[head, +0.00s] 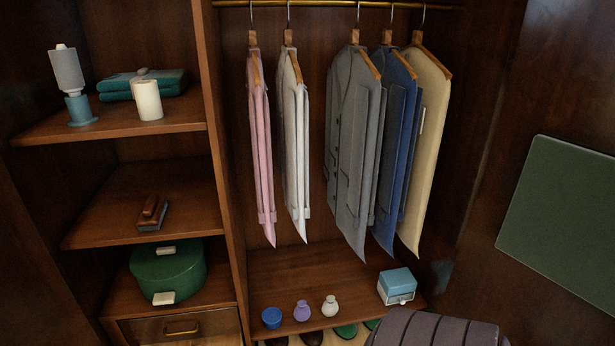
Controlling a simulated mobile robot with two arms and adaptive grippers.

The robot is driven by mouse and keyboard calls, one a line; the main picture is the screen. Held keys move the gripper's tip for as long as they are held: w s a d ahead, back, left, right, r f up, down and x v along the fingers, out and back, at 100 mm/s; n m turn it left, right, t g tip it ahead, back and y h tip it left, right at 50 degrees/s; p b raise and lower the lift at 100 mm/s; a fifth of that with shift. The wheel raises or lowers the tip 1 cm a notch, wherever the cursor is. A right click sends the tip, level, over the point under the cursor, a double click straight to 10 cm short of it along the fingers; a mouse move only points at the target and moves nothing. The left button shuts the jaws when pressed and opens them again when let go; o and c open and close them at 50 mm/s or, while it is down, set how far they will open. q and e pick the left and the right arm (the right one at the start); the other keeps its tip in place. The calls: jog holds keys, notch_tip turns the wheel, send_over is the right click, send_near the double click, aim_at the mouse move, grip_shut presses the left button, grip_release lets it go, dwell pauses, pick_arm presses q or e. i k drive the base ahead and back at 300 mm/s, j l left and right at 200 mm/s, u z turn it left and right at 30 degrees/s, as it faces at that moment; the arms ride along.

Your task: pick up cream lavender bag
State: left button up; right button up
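A small cream bag (330,306) with a narrowed neck stands upright on the armoire's floor board (290,265), near its front edge. A purple bag (302,310) of similar shape is just left of it, with a small gap between them. A rounded blue item (271,318) is further left in the same row. Nothing covers the cream bag. Neither of my grippers is in view.
A blue-and-white box (397,285) stands right of the bags. A dark ribbed rounded object (440,330) fills the bottom right. Garments hang above, including a grey jacket (353,150). A green round box (167,273) sits left, beyond the upright divider (222,170).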

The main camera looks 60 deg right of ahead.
aim_at(329, 308)
jog(key=z, duration=2.05)
